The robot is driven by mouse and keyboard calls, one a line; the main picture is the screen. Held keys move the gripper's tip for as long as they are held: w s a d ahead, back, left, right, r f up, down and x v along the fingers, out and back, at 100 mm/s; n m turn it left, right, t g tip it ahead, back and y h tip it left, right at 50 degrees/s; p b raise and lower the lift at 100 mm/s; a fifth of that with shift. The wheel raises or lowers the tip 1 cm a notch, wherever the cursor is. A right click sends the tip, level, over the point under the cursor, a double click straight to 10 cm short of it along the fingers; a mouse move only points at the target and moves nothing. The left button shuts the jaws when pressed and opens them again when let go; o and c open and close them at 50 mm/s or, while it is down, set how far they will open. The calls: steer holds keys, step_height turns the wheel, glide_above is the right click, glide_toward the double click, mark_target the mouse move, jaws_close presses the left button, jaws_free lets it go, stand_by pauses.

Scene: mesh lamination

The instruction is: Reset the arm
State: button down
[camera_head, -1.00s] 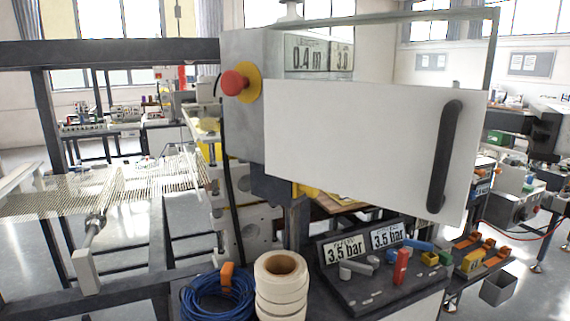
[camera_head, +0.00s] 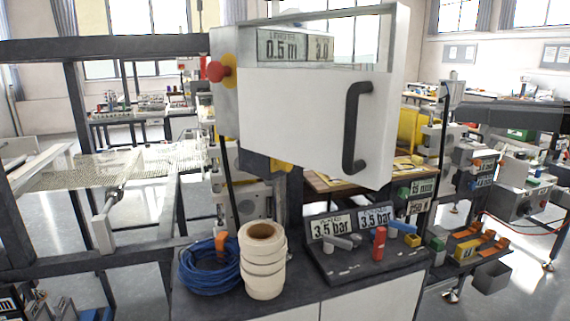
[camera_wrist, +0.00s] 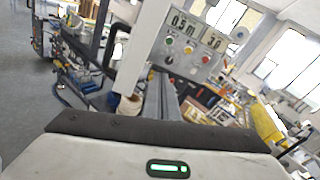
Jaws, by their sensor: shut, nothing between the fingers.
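My gripper (camera_wrist: 160,130) shows at the bottom of the wrist view as a pale housing with a dark band and a green light. It is shut and empty, apart from the machine. In the wrist view the control panel (camera_wrist: 190,50) appears tilted, with lit displays and several buttons.
A red stop button (camera_head: 216,71) sticks out left of the door. White rolls (camera_head: 263,275) and a blue hose coil (camera_head: 208,268) lie on the bench below. A valve board (camera_head: 350,258) stands right of them. Mesh (camera_head: 110,170) stretches at left.

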steer(key=s+a+f+n+g+h, duration=0.1)
steer(key=s+a+f+n+h, duration=0.15)
steer(key=a+f+n, duration=0.35)
steer(key=s+a+f+n+g+h, duration=0.1)
steer(key=s+a+f+n+h, duration=0.1)
steer(key=a+f+n+h, duration=0.3)
steer(key=s+a+f+n+g+h+p, duration=0.1)
steer(key=s+f+n+g+h, duration=0.15)
steer(key=f+n, duration=0.45)
steer(key=s+f+n+g+h, duration=0.1)
steer(key=f+n+g+h, duration=0.3)
steer(key=f, duration=0.6)
step_height(320, 180, up, 13)
steer(key=n+t+y+p, duration=0.1)
steer(key=t+p, duration=0.1)
steer(key=p, duration=1)
steer(key=shift+a+y+p, duration=0.2)
steer(key=shift+y+p, duration=0.1)
steer(key=shift+p, duration=0.05)
steer(key=shift+w+t, duration=0.1)
steer(key=shift+t, duration=0.15)
